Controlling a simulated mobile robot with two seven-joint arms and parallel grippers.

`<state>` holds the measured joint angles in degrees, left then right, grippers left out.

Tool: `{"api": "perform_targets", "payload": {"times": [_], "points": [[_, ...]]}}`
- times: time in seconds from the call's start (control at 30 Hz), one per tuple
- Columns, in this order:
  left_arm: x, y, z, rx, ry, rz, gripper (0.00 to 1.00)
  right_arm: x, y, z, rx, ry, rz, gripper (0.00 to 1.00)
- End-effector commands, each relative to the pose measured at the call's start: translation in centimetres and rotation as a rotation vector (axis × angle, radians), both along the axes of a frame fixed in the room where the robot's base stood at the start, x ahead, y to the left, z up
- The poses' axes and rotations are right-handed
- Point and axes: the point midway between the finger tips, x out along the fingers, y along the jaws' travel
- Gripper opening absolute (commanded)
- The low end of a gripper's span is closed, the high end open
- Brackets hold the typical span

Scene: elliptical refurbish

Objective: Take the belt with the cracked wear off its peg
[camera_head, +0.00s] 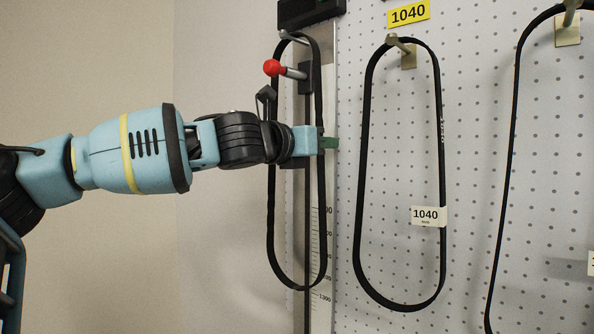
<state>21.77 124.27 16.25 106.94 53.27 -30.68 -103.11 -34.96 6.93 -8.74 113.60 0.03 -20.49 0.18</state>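A black belt (270,215) hangs as a long loop from a grey peg (293,38) in front of a measuring scale at the left of the board. A second black belt (362,180) hangs from a peg (398,43) under a yellow "1040" label and bears a white "1040" tag. A third belt (508,165) hangs at the right, partly out of frame. I cannot make out cracks on any of them. My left gripper (328,143) reaches across the first belt, at its right strand. Its green tips show, but not whether they are closed on the strand. My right gripper is out of view.
A red-knobbed lever (272,68) sticks out just above my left wrist. The ruler (321,255) runs down behind the first belt. The perforated board (465,120) is bare between the belts. The plain wall (110,60) at the left is clear.

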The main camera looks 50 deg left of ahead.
Motion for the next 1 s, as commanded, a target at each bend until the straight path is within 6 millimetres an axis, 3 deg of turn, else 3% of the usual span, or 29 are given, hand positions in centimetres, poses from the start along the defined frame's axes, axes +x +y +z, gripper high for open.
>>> {"api": "perform_targets", "payload": {"times": [0.13, 0.4, 0.67, 1.0], "points": [[1.25, 0.09, -0.07, 0.0, 0.001, -0.001, 0.3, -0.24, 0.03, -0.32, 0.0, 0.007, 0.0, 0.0], [1.37, 0.09, 0.12, 0.0, -0.002, -0.002, 0.3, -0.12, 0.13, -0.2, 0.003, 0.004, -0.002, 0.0], [1.36, 0.09, 0.1, 0.001, -0.002, -0.001, 0.0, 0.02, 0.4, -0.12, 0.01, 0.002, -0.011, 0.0], [1.34, 0.09, 0.15, 0.001, -0.003, -0.002, 0.0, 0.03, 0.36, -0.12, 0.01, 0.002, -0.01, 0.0]]}}
